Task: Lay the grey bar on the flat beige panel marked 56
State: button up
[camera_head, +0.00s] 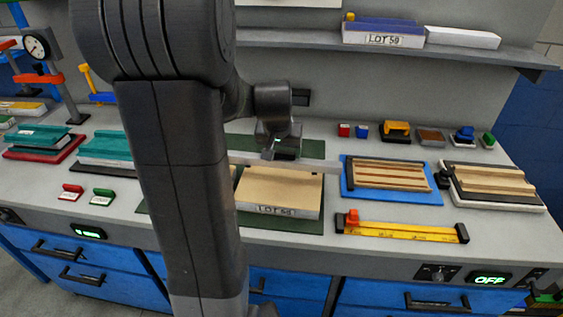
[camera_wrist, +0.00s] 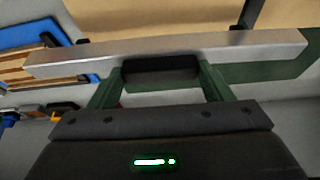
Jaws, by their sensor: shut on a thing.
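A flat beige panel (camera_head: 278,190) with a white front edge lies on a dark green mat (camera_head: 310,226) in the middle of the bench. Its front label reads LOT and a number too small to read surely. My gripper (camera_head: 278,152) is over the panel's back edge, shut on the grey bar (camera_head: 315,165). The bar runs left to right along the back of the panel; my arm hides its left part. In the wrist view, the bar (camera_wrist: 215,48) crosses above the green fingers (camera_wrist: 160,75), with the beige panel (camera_wrist: 160,14) beyond it. I cannot tell whether bar and panel touch.
Right of the panel is a blue mat (camera_head: 425,196) with a slatted panel (camera_head: 385,174), then a ribbed beige panel (camera_head: 493,180). A yellow ruler (camera_head: 400,231) lies in front. Small coloured blocks (camera_head: 396,130) line the back. A shelf (camera_head: 480,54) with LOT-labelled stock hangs above.

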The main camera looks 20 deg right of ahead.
aim_at(281, 158)
jog(key=shift+f, duration=1.9)
jog(key=shift+f, duration=0.15)
jog(key=o, duration=1.7)
jog(key=shift+c, duration=0.2)
jog(key=shift+r, duration=0.3)
jog(key=v, duration=1.1)
jog(key=shift+s+a+r, duration=0.2)
jog(key=shift+s+r, duration=0.05)
